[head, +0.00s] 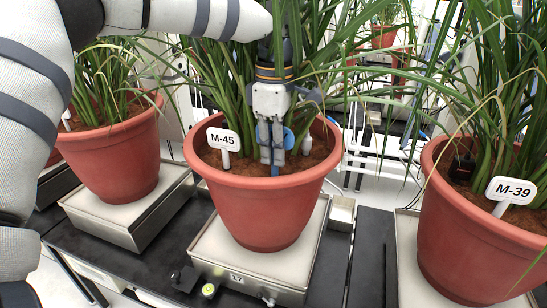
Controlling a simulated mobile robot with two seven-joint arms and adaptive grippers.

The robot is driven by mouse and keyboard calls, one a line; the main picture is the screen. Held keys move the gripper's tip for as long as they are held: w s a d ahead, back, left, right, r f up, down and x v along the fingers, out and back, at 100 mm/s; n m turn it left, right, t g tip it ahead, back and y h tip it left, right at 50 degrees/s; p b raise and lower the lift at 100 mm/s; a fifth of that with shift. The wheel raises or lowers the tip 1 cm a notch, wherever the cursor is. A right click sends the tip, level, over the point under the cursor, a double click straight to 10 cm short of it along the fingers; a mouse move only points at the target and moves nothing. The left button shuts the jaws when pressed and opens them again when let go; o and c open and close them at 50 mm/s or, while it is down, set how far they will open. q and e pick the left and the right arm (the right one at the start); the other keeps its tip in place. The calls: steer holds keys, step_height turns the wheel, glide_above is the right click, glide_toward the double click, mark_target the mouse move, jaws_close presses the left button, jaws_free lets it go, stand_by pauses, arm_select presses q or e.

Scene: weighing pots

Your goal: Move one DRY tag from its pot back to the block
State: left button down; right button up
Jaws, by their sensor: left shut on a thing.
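My left gripper (271,150) comes down from above into the middle terracotta pot (262,208), labelled M-45. Its fingers are close together just over the soil, in front of the plant stems. A rounded blue piece (289,138) shows at the right side of the fingers and looks like the tag they are shut on. Its lettering cannot be read, and the fingers hide part of it. Whether its lower end touches the soil cannot be told. I cannot make out the block for certain. My right gripper is not in view.
The white M-45 label (223,139) and a pale peg (307,144) stand in the same pot. The pot sits on a scale (262,262). A pot labelled M-39 (470,240) is at right, another pot (112,155) at left. Leaves crowd the gripper.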

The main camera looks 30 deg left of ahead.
arm_select(q)
steer(key=shift+r, duration=2.95)
